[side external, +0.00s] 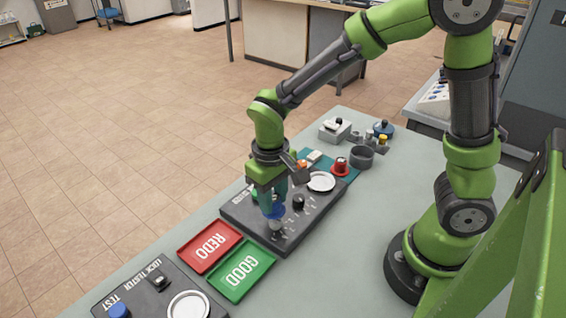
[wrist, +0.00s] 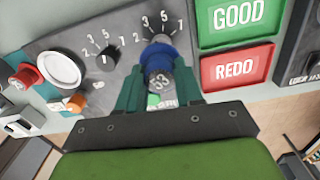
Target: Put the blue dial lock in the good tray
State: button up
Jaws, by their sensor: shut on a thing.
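The blue dial lock (side external: 276,211) is between the fingers of my gripper (side external: 270,205), over the near end of a grey panel. In the wrist view, the blue lock (wrist: 156,55) shows between the green fingers of my gripper (wrist: 158,84), which are shut on it. A dial numbered 33 faces the camera. I cannot tell whether the lock touches the panel. The green GOOD tray (side external: 222,286) lies in front of the panel, apart from the gripper, and looks empty. It also shows in the wrist view (wrist: 240,40), at the upper right.
The red REDO tray (side external: 190,257) lies beside the GOOD tray. The grey panel (side external: 237,209) carries dials and a white round plate (side external: 321,181). A lock tester (side external: 150,295) with a blue button (side external: 118,311) is at the lower left. Small items crowd the far end.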

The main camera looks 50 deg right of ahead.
jog(key=shift+n, duration=0.4)
jog(key=shift+s+a+f, duration=0.3)
jog(key=shift+a+f, duration=0.4)
jog(key=shift+a, duration=0.85)
jog(key=shift+s+a+f, duration=0.25)
jog(key=shift+a+f, duration=0.4)
jog(key=shift+a, duration=0.95)
jog(key=shift+s+a+f, duration=0.3)
jog(key=shift+a+f, duration=0.4)
jog(key=shift+a, duration=0.85)
jog(key=shift+f, duration=0.25)
jog(key=shift+f, duration=0.95)
jog(key=o, duration=1.4)
jog(key=shift+c, duration=0.2)
